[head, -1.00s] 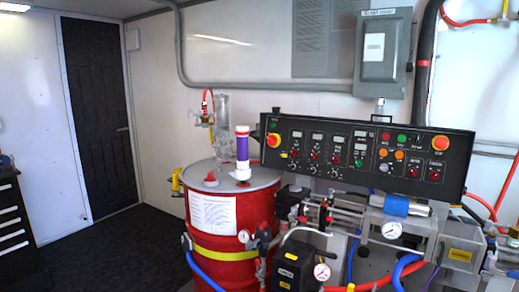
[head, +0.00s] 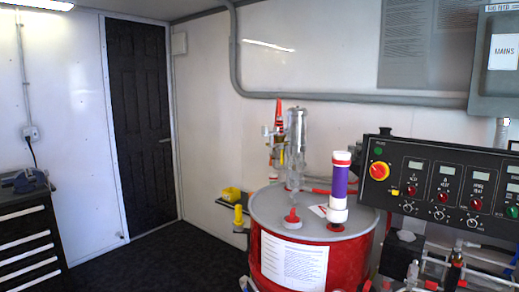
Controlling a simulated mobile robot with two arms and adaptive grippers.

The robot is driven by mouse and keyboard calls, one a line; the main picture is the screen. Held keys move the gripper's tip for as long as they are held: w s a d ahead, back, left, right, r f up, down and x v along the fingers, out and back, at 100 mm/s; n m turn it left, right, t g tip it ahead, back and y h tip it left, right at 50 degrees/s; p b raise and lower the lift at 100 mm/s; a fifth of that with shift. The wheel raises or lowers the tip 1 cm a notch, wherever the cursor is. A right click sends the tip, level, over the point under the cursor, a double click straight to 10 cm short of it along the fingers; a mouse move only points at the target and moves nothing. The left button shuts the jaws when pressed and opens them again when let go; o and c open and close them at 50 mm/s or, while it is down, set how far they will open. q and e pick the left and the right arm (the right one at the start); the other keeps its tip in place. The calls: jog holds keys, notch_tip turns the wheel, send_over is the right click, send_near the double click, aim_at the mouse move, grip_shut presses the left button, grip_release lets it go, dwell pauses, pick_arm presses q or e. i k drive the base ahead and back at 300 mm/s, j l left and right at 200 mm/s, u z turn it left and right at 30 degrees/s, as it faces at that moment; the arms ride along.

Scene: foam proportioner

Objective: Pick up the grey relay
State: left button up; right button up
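I cannot make out a grey relay in the head view. A large grey electrical box (head: 494,72) labelled MAINS hangs on the wall at the upper right, cut off by the picture's edge. Neither of my grippers is in view.
A red drum (head: 330,262) with a grey lid stands right of centre, with a purple and white cylinder (head: 339,185) on top. A black control panel (head: 450,190) is at the right. A black drawer cabinet (head: 28,240) carries a vise (head: 24,180) at the left. Dark floor (head: 165,255) is clear between.

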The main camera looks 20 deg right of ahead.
aim_at(352, 148)
jog(key=i+j, duration=0.1)
jog(key=i, duration=0.4)
jog(key=i+j+z, duration=0.1)
jog(key=i, duration=0.4)
jog(key=i+j, duration=0.15)
jog(key=i, duration=0.35)
